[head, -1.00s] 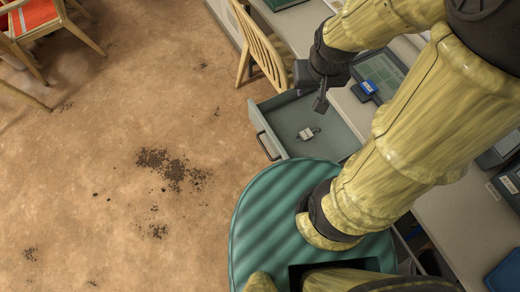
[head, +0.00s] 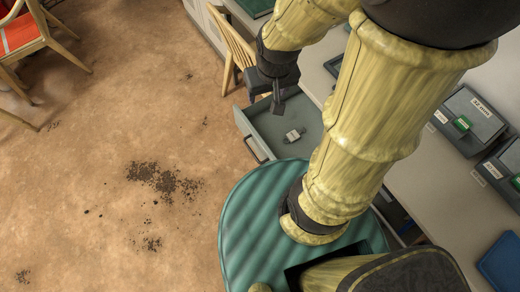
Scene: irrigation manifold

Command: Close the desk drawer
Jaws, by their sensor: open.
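The desk drawer (head: 312,128) is pulled open from the desk (head: 428,196) and juts out to the left, with a grey inside and a dark handle (head: 255,149) on its front. A small pale padlock-like object (head: 294,135) lies on the drawer's floor. My gripper (head: 277,107) is open and empty. In the picture it overlaps the far part of the drawer, above its inside. I cannot tell how high it is or whether it touches anything. My arm hides the drawer's right end.
A wooden chair (head: 236,50) stands just beyond the drawer. Labelled dark boxes (head: 469,118) and a blue tray (head: 500,262) are on the desk. A red-cushioned chair (head: 20,35) is at the far left. The brown floor left of the drawer is open, with dark specks.

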